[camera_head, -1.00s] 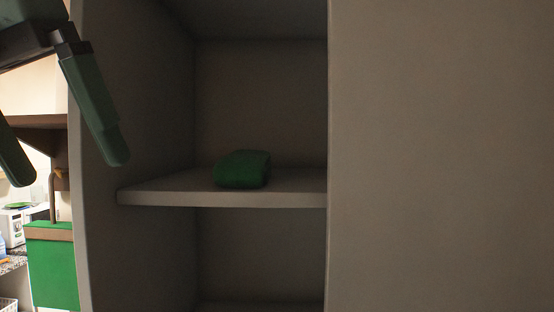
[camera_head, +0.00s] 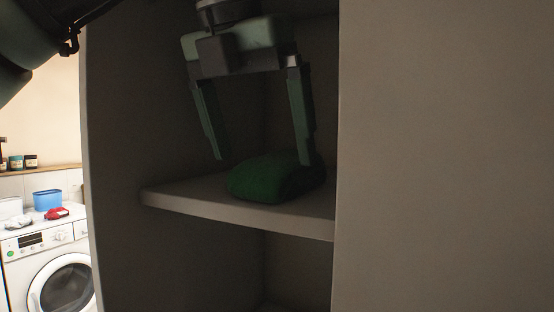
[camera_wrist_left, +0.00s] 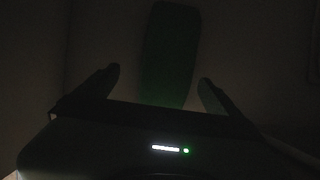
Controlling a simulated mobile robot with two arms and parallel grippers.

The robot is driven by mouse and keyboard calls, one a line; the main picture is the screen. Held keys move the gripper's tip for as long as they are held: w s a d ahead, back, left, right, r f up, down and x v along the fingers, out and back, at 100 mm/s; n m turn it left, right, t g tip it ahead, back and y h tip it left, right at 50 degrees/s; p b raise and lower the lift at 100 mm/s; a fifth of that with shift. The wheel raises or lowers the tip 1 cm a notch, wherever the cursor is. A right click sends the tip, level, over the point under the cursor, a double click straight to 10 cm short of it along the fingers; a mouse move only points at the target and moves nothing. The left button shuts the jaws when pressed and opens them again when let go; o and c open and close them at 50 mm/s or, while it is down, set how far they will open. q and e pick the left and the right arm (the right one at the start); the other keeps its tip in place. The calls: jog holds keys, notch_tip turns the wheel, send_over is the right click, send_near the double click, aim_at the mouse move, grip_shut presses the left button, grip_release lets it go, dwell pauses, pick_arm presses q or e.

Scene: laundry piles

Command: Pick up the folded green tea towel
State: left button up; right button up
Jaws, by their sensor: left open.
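The folded green tea towel (camera_head: 270,178) lies on the shelf (camera_head: 185,197) inside a grey cabinet. My left gripper (camera_head: 262,160) is open and points down from above, inside the cabinet. Its right finger overlaps the towel's far right part in the head view; its left finger hangs to the left of the towel, above the shelf. I cannot tell whether either finger touches it. In the dark left wrist view the towel (camera_wrist_left: 172,55) shows as a long green shape beyond and between the two open fingertips (camera_wrist_left: 160,75). My right gripper is not in view.
The cabinet's left side wall (camera_head: 125,130) and a broad grey panel (camera_head: 445,150) on the right flank the opening. Another compartment lies below the shelf. A washing machine (camera_head: 25,262) with a blue container (camera_head: 47,200) on top stands outside to the left.

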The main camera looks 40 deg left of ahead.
aim_at(289, 148)
pick_arm(q)
jog(key=w, duration=0.2)
jog(key=shift+w+a+f, duration=0.1)
jog(key=shift+w, duration=0.2)
jog(key=w+p, duration=0.2)
jog(key=w, duration=0.1)
jog(key=shift+w+a+r, duration=0.15)
jog(key=shift+w+r, duration=0.05)
jog(key=shift+w, duration=0.1)
jog(key=shift+x, duration=1.25)
jog(key=shift+s+a+f, duration=0.1)
jog(key=shift+a+f, duration=0.15)
jog(key=shift+f, duration=0.2)
jog(key=shift+d, duration=0.1)
jog(key=c, duration=1.5)
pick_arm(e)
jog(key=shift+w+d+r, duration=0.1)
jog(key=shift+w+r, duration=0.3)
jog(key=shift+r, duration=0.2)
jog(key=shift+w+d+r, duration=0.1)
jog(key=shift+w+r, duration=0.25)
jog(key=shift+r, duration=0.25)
